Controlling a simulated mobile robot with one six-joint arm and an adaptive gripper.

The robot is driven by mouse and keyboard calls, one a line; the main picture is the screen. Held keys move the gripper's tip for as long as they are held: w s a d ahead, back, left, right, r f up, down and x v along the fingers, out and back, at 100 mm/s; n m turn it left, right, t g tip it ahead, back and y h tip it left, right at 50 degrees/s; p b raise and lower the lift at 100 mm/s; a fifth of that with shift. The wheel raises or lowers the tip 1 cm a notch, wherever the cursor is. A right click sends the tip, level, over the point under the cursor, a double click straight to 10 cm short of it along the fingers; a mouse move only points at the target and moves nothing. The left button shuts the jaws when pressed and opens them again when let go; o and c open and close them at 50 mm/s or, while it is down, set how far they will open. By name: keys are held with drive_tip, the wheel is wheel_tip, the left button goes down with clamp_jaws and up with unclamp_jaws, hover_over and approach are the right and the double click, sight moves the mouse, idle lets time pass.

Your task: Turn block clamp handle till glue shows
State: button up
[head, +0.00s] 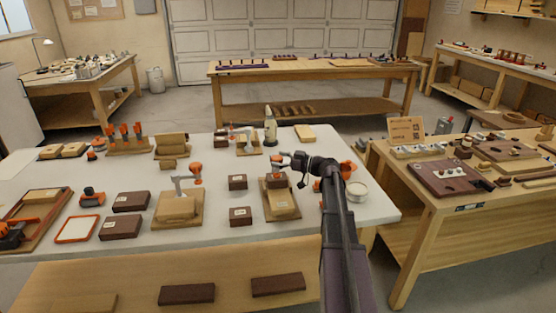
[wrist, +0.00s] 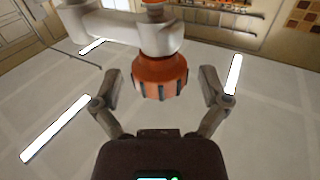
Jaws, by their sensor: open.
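In the wrist view an orange ribbed handle (wrist: 161,78) hangs from a pale grey clamp arm (wrist: 125,30). My gripper (wrist: 158,92) is open, with one finger on each side of the handle; I see gaps between fingers and handle. In the head view my gripper (head: 280,161) is above a wooden board (head: 290,212) that bears a pale block (head: 284,200) and a dark block. My gripper and arm hide most of the clamp there, and I cannot make out any glue.
A similar grey clamp with an orange handle (head: 195,173) stands to the left on its own board. Dark blocks (head: 238,182) lie close beside my board. A glue bottle (head: 270,127) stands behind, and a round tin (head: 357,191) is at the right.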

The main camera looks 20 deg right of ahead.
drive_tip(key=shift+w+a, duration=0.1)
drive_tip(key=shift+w, duration=0.05)
drive_tip(key=c, duration=1.2)
drive_tip(key=shift+o, duration=0.2)
drive_tip(key=shift+m+t+h, duration=0.4)
drive_tip(key=shift+h, duration=0.1)
drive_tip(key=shift+a+m+t+h, duration=0.1)
drive_tip(key=shift+m+t+h, duration=0.2)
drive_tip(key=shift+h, duration=0.1)
drive_tip(key=m+t+h, duration=0.2)
drive_tip(key=h, duration=0.1)
drive_tip(key=shift+m+t+h, duration=0.6)
drive_tip(key=shift+m+h, duration=0.8)
drive_tip(key=shift+h, duration=0.6)
